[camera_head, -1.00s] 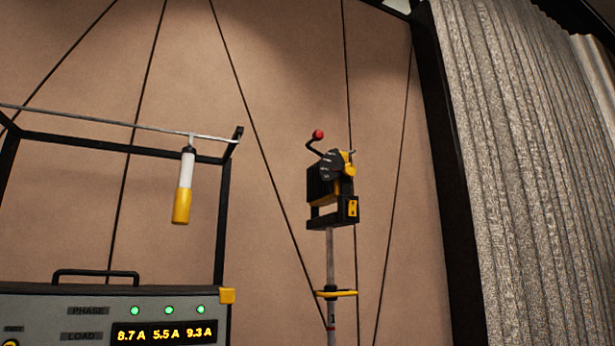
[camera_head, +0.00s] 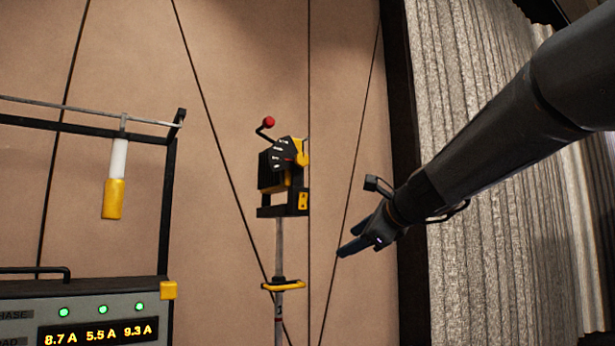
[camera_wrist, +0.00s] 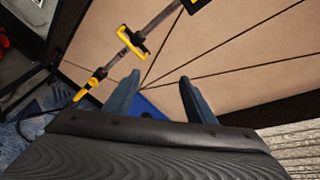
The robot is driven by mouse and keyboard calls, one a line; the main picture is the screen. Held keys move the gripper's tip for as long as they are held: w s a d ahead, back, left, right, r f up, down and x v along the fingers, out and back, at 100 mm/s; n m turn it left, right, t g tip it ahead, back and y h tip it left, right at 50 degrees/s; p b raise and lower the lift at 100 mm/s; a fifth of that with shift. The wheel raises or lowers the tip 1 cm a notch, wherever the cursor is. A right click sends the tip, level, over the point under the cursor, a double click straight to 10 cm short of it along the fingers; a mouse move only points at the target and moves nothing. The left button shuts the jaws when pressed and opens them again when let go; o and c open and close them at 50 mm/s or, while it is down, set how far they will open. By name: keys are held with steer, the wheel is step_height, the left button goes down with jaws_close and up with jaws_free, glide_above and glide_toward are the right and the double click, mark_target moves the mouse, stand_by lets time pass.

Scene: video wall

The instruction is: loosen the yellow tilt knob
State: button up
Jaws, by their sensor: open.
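The yellow tilt knob (camera_head: 302,158) is on the right side of the black and yellow stand head (camera_head: 282,180), at the top of a grey pole. A black lever with a red ball (camera_head: 268,122) rises from the head's upper left. My gripper (camera_head: 350,248) is open and empty, right of the pole and lower than the knob, apart from both. In the wrist view my two fingers (camera_wrist: 160,76) are spread with nothing between them. The pole's yellow clamp (camera_wrist: 133,42) shows beyond them. The knob cannot be made out in the wrist view.
A grey power box with lit readouts (camera_head: 97,332) stands at lower left. A white and yellow cylinder (camera_head: 115,180) hangs from a rail above it. A brown seamed wall is behind the pole, and a grey pleated curtain (camera_head: 470,250) is at right, behind my arm.

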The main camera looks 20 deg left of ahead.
mark_target(304, 161)
steer(key=s+a+r+m+t+y+p, duration=0.1)
steer(key=a+r+m+y, duration=0.15)
steer(key=r, duration=0.75)
steer(key=s+a+r+m+t+y+p, duration=0.15)
steer(key=a+r, duration=0.25)
steer(key=r, duration=0.7)
steer(key=shift+m+g, duration=0.35)
steer(key=shift+m, duration=0.05)
steer(key=p+x, duration=0.2)
steer(key=x, duration=0.6)
steer(key=shift+w+d, duration=0.1)
steer(key=shift+w, duration=0.2)
steer(key=shift+f, duration=0.1)
steer(key=c, duration=1)
steer(key=shift+c, duration=0.2)
